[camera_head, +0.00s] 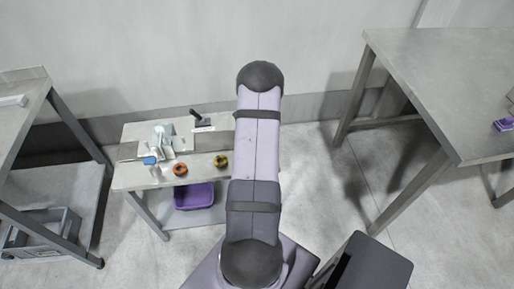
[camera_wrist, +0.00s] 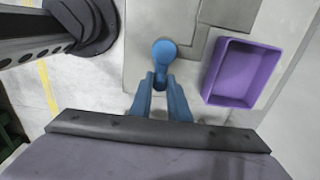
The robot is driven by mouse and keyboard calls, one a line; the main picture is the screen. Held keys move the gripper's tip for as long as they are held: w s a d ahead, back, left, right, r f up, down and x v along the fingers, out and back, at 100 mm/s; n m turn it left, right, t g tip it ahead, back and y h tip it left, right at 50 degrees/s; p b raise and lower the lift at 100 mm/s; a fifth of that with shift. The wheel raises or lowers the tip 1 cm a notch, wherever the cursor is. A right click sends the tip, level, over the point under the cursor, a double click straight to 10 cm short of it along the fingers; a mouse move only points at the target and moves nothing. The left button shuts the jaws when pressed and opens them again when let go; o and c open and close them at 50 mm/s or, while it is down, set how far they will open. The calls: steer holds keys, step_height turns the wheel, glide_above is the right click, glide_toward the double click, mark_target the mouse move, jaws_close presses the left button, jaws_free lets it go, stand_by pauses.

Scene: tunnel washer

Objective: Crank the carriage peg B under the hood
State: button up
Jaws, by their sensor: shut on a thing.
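In the wrist view, my gripper (camera_wrist: 161,77) has its two blue fingers closed on a round-topped blue knob (camera_wrist: 164,48). The knob stands over a flat grey surface; whether it is the crank's handle I cannot tell. In the head view, a small bench (camera_head: 133,178) carries a pale blue-white fixture (camera_head: 163,138) with a blue part (camera_head: 150,161) at its front. A black upright piece (camera_head: 196,115) stands behind it to the right. The end of my arm is hidden in the head view. I cannot make out a peg marked B or tell which part is the hood.
A purple bin (camera_head: 194,197) sits below. The wrist view shows a purple tray (camera_wrist: 242,72) right of the knob. Larger tables stand left (camera_head: 22,118) and right (camera_head: 440,80).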

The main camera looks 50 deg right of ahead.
steer(key=o, duration=0.8)
steer(key=shift+r, duration=0.1)
steer(key=shift+r+p, duration=2.55)
steer(key=shift+r, duration=0.9)
steer(key=shift+d, duration=0.1)
